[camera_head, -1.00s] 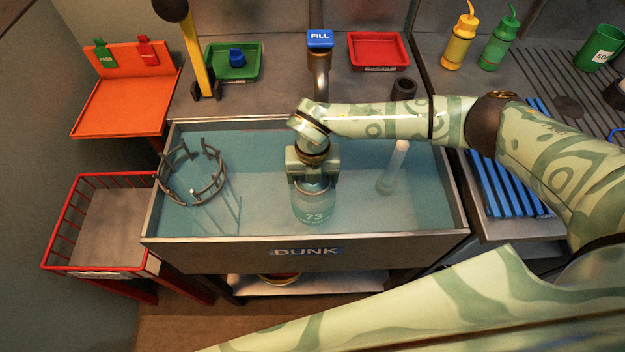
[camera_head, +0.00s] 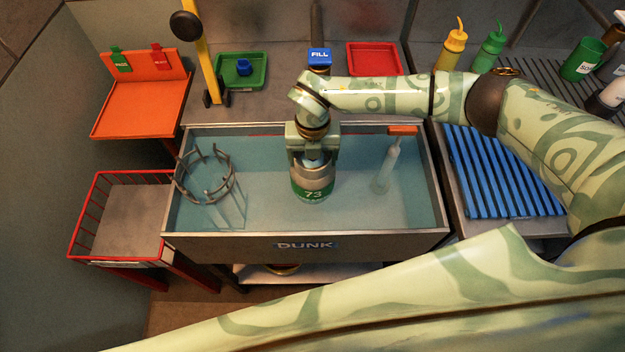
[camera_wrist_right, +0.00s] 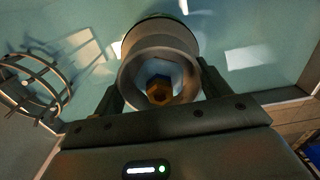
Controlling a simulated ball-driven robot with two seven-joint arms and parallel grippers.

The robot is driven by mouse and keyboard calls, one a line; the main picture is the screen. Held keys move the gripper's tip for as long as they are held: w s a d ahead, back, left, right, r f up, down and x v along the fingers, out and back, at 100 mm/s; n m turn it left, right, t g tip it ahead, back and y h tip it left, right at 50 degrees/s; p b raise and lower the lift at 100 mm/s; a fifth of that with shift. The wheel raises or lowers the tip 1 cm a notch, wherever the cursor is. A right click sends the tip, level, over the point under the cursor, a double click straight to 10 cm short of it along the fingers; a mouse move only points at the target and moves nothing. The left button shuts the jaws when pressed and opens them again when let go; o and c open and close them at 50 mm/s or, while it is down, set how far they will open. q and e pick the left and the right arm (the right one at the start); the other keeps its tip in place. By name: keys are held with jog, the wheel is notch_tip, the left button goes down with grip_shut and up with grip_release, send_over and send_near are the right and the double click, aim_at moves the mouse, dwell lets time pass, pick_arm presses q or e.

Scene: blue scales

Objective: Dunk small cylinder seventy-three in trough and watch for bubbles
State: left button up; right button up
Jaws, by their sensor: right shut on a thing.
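The small cylinder marked 73 (camera_head: 312,187) is a grey metal bottle with a green band. It is upright in my right gripper (camera_head: 313,160), whose jaws are shut around its upper part. It hangs over the middle of the steel trough (camera_head: 215,247) marked DUNK, which holds blue-green water. Its lower end looks at or above the water, but the exact gap is unclear. In the right wrist view the cylinder (camera_wrist_right: 160,42) is between the fingers (camera_wrist_right: 160,85), with a brass valve in its open collar. I see no clear bubbles. My left gripper is not in view.
A ring-shaped cage (camera_head: 207,196) stands in the trough's left part, and a pale tube (camera_head: 386,168) at its right. An orange tray (camera_head: 140,112), red-railed cart (camera_head: 120,215), yellow post (camera_head: 202,50), and blue rack (camera_head: 500,175) surround it. The FILL tap (camera_head: 320,56) is behind.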

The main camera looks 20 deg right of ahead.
notch_tip(320, 180, up, 13)
jog(key=p, duration=1)
